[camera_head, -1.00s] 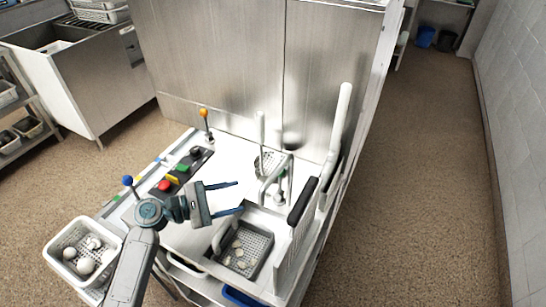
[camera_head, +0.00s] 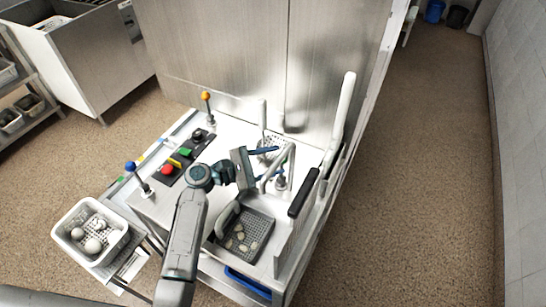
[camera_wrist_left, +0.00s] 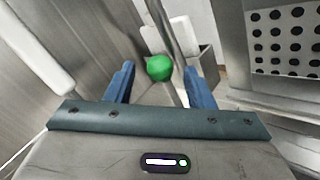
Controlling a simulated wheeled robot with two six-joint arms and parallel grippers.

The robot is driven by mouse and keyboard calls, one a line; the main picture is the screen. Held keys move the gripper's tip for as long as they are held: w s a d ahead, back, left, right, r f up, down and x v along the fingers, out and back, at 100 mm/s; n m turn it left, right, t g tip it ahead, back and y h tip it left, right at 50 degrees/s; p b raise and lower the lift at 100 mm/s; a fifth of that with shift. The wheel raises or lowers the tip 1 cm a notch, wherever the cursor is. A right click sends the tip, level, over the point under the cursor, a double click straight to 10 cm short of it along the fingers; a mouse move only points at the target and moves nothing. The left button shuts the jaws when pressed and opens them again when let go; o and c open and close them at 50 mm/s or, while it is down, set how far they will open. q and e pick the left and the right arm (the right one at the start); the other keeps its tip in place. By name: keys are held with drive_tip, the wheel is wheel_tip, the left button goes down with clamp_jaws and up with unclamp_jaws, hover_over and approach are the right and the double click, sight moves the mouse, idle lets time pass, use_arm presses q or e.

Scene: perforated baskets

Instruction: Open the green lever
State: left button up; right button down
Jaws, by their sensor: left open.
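The green lever's round ball knob (camera_wrist_left: 159,68) shows in the left wrist view, ahead of my gripper and between the lines of its two fingers. In the head view the knob is hardly visible among the white handles by the sink. My left gripper (camera_head: 272,167) is open, with its blue fingers pointing at the handles and faucet. In the left wrist view the open fingers (camera_wrist_left: 160,85) stand on both sides of the knob, with nothing gripped. I cannot tell whether they touch it. My right gripper is not in view.
A blue-knobbed lever (camera_head: 131,167) and an orange-knobbed lever (camera_head: 206,96) stand at the counter's left side, near a button panel (camera_head: 186,157). A perforated basket (camera_head: 243,237) sits in front of the handles. A white basket (camera_head: 72,244) holds round items. A steel wall rises behind.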

use_arm(q)
drive_tip(key=shift+w+d, duration=0.1)
drive_tip(key=shift+d, duration=0.15)
drive_tip(key=c, duration=0.7)
clamp_jaws()
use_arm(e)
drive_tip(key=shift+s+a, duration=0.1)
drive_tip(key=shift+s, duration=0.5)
